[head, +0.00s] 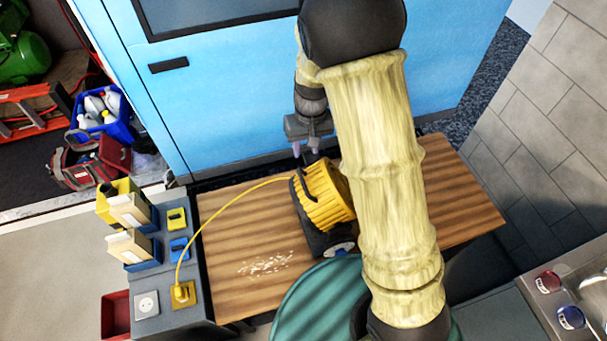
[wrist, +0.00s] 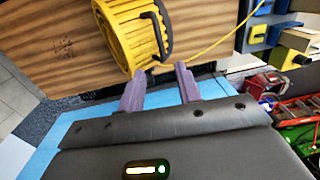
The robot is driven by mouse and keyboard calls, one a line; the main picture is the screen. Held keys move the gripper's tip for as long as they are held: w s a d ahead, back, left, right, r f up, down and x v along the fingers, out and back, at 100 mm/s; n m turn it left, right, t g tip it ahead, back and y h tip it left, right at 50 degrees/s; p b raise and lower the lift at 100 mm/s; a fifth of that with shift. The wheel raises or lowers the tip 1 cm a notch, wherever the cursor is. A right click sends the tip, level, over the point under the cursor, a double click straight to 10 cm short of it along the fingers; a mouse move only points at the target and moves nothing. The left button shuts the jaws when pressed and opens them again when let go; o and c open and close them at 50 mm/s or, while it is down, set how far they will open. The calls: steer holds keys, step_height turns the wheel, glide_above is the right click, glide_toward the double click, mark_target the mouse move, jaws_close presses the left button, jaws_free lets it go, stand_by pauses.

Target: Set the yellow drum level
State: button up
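The yellow drum (head: 325,195) is a ribbed reel with a dark handle and a dark body beside it, on the wooden bench. It appears leaning in the head view, but its exact tilt is hard to judge. It also shows in the wrist view (wrist: 122,32), with its black handle (wrist: 163,28). My gripper (head: 309,155) is at the drum's far side, near the bench's back edge. In the wrist view, its two purple fingers (wrist: 160,70) are apart, with the handle's near end just beyond the gap. I see no clear contact. My arm hides the drum's right side.
A yellow cord (head: 215,205) runs from the drum to a yellow plug (head: 182,293) on the grey socket unit at left. Pale shavings (head: 267,264) lie on the bench (head: 235,225). A green round top (head: 310,300) stands in front. The blue door (head: 225,90) is behind.

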mark_target(303, 180)
steer(key=f+p, duration=0.1)
steer(key=f, duration=0.8)
steer(key=f+p, duration=0.1)
steer(key=f, duration=0.3)
steer(key=shift+s+a+f+p, duration=0.1)
steer(key=shift+a+f+p, duration=0.1)
steer(key=shift+a+p, duration=0.15)
steer(key=shift+c, duration=0.4)
jaws_close()
